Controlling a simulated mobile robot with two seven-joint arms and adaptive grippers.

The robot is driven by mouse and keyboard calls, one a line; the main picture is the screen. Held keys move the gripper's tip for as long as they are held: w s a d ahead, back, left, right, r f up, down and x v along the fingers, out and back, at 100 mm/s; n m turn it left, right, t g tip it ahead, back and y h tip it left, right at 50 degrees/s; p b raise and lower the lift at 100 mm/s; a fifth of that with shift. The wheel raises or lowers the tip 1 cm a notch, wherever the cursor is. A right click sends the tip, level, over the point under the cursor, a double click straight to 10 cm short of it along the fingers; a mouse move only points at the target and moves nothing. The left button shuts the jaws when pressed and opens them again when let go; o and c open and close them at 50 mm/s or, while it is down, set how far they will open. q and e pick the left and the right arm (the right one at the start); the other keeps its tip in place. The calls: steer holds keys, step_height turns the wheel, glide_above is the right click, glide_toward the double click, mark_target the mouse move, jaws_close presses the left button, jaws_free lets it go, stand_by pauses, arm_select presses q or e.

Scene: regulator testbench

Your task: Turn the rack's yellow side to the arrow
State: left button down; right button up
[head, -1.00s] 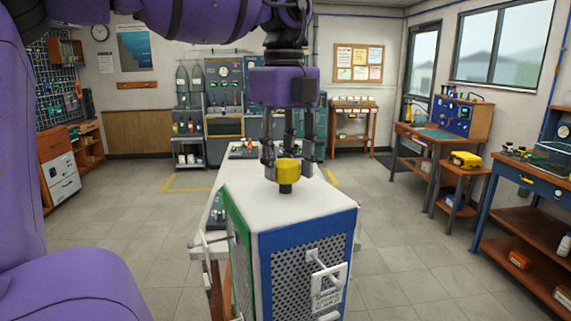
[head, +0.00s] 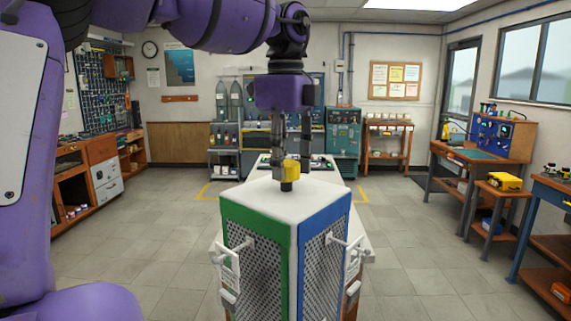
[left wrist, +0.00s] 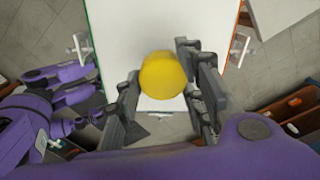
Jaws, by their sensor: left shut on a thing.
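The rack is a box with a white top (head: 270,202), standing corner-on. Its green side (head: 255,258) faces front left and its blue side (head: 325,252) front right, both with dark perforated panels and white handles. No yellow side shows; the back sides are hidden. A yellow knob (head: 292,170) rises from the top. My left gripper (head: 291,165) points down and is shut on this knob, one finger on each side. I see no arrow.
The rack stands at the near end of a pale bench (head: 325,179) with small items further back. Floor is free on both sides. A wooden workbench (head: 480,165) and a stool with a yellow case (head: 505,182) stand at right; cabinets (head: 105,185) stand at left.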

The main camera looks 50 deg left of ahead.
arm_select(q)
steer(key=n, duration=0.4)
steer(key=shift+s+d+f+p, duration=0.1)
steer(key=shift+d+f+p, duration=0.1)
steer(key=shift+p, duration=0.1)
steer(key=shift+n, duration=1.6)
steer(key=c, duration=1.2)
jaws_free()
steer(key=shift+d+r, duration=0.1)
steer(key=shift+r, duration=0.1)
step_height(320, 180, up, 12)
steer(key=shift+f, duration=0.1)
